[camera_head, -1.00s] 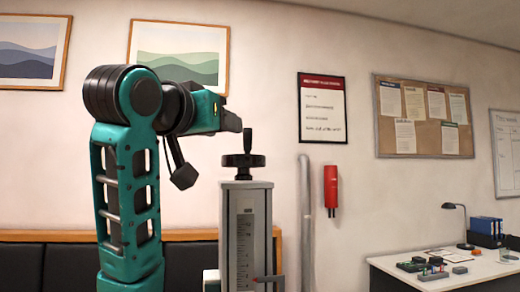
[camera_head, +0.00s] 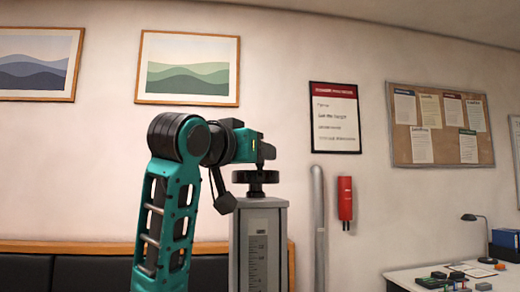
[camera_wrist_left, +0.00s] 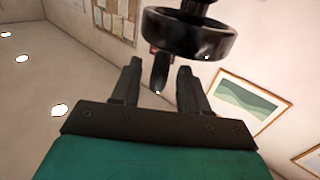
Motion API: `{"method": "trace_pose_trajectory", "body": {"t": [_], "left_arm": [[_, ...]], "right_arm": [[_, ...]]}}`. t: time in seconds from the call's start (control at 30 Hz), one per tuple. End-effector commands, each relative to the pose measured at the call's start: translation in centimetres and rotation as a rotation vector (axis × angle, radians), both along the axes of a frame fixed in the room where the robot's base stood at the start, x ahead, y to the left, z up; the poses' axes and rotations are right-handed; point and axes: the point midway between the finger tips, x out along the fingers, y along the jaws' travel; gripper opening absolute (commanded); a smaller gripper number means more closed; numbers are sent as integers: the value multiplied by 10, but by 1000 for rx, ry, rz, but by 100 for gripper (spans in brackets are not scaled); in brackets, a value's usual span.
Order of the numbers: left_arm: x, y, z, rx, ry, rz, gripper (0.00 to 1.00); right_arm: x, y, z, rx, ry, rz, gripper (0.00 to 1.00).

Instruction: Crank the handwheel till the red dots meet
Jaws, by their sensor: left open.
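The black handwheel (camera_head: 256,177) sits flat on top of a grey column with a scale (camera_head: 262,245). My left gripper (camera_head: 267,151) is just above the wheel, and its jaw hides the wheel's upright crank handle in the head view. In the left wrist view, the handwheel (camera_wrist_left: 190,36) fills the top, and its dark crank handle (camera_wrist_left: 160,72) stands between the two fingers of my open left gripper (camera_wrist_left: 160,68). Gaps show on both sides of the handle. No red dots are visible in either view. My right gripper is not in view.
A grey pipe (camera_head: 320,225) and a red wall-mounted cylinder (camera_head: 345,200) are on the wall right of the column. A white desk (camera_head: 400,281) with small items and a lamp (camera_head: 483,225) is at the lower right. A dark bench (camera_head: 85,272) stands behind my arm.

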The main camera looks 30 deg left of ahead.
Motion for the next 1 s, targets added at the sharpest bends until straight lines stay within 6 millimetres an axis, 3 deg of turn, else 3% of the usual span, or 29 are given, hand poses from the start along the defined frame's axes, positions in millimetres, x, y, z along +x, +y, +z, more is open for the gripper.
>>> {"method": "trace_pose_trajectory", "body": {"t": [0.2,0.5,1.0], "left_arm": [[19,0,0,1,1,1,44],[21,0,0,1,-1,0,44],[21,0,0,0,-1,0,0]], "right_arm": [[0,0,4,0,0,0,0],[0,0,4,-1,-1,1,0],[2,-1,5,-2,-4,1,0]]}}
